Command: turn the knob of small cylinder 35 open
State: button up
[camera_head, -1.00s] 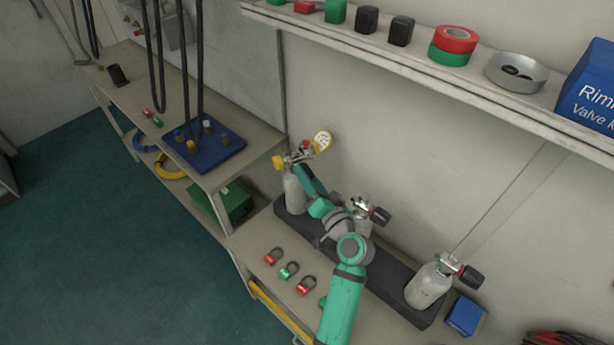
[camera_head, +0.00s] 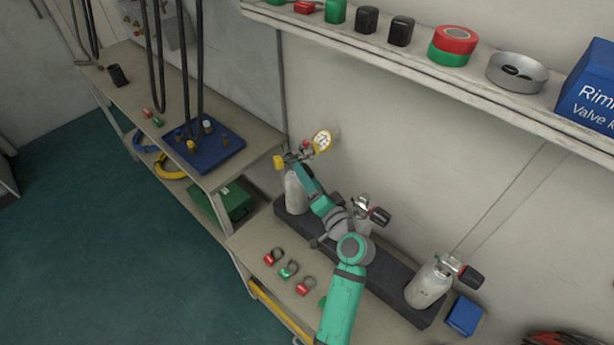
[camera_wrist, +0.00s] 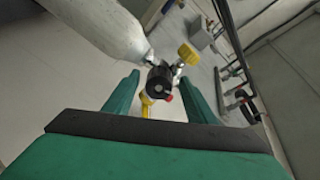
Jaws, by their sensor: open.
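Three small grey cylinders stand in a long black rack on the lower bench. My gripper is at the left cylinder (camera_head: 295,190); no number is readable on any of them. This cylinder's body (camera_wrist: 100,28) also shows in the wrist view at upper left. Its valve has a dark round knob (camera_wrist: 158,82), a yellow knob (camera_wrist: 188,54) and a yellow-rimmed gauge (camera_head: 322,141). My gripper (camera_wrist: 160,76) is open, with one finger on each side of the dark knob in that picture. I cannot tell whether the fingers touch it. The fingertips are small and partly hidden in the head view.
The middle cylinder (camera_head: 361,225) and right cylinder (camera_head: 430,285) have black-and-red knobs. My arm passes close to the middle one. Red and green tagged rings (camera_head: 288,270) lie in front of the rack (camera_head: 385,290). A shelf (camera_head: 400,62) overhangs behind; a blue box (camera_head: 465,316) sits at right.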

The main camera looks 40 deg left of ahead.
jog(key=v, duration=1)
jog(key=shift+s+d, duration=0.2)
jog(key=shift+d, duration=0.15)
jog(key=shift+s, duration=0.1)
